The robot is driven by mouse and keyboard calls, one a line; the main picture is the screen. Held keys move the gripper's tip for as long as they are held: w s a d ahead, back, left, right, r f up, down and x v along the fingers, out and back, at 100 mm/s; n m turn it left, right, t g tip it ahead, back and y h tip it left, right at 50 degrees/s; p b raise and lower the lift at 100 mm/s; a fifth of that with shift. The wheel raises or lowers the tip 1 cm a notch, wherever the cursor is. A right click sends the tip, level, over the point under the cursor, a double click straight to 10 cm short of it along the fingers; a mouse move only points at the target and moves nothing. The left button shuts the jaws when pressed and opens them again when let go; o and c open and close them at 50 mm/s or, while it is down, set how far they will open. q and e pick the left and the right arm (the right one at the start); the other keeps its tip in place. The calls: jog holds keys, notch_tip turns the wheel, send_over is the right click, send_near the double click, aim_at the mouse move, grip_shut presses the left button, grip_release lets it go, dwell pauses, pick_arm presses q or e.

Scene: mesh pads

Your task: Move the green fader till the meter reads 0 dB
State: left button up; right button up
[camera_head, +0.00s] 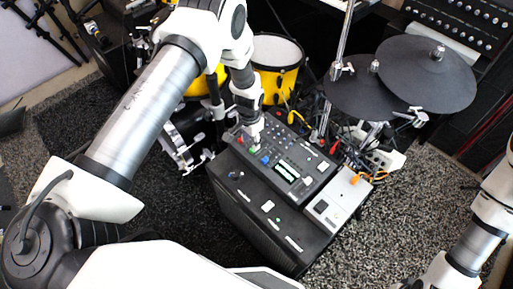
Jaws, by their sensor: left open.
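The dark mixer console (310,176) sits on a black case in the middle of the view. A small green fader cap (254,150) is at its left end, with a blue cap (265,160) beside it. A lit display (285,171) lies near the console's middle; its reading is too small to make out. My left gripper (252,142) is open, pointing down at the green cap. I cannot tell whether its fingers touch the cap. My right arm shows at the lower right, but its gripper is out of view.
The black case (262,222) has small items on its front top. A grey box (337,199) adjoins the console's right end. Yellow drums (277,66), dark cymbals (427,75) and tangled cables stand behind. Speckled carpet (405,215) is clear at the right.

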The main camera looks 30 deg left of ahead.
pick_arm(q)
jog(key=f, duration=0.3)
jog(key=shift+w+d+f, duration=0.15)
jog(key=shift+d, duration=0.15)
jog(key=shift+a+f, duration=0.1)
jog(key=shift+f, duration=0.35)
jog(key=shift+w, duration=0.1)
grip_shut()
jog(key=shift+w+d+f+b, duration=0.1)
jog(key=shift+w+d+b, duration=0.15)
jog(key=shift+w+b, duration=0.35)
jog(key=shift+w+d+f+b, duration=0.1)
jog(key=shift+w+d+b, duration=0.15)
jog(key=shift+w+b, duration=0.35)
jog(key=shift+w+d+r, duration=0.1)
jog(key=shift+w+r, duration=0.05)
jog(key=shift+w, duration=0.1)
jog(key=shift+r, duration=0.1)
grip_release()
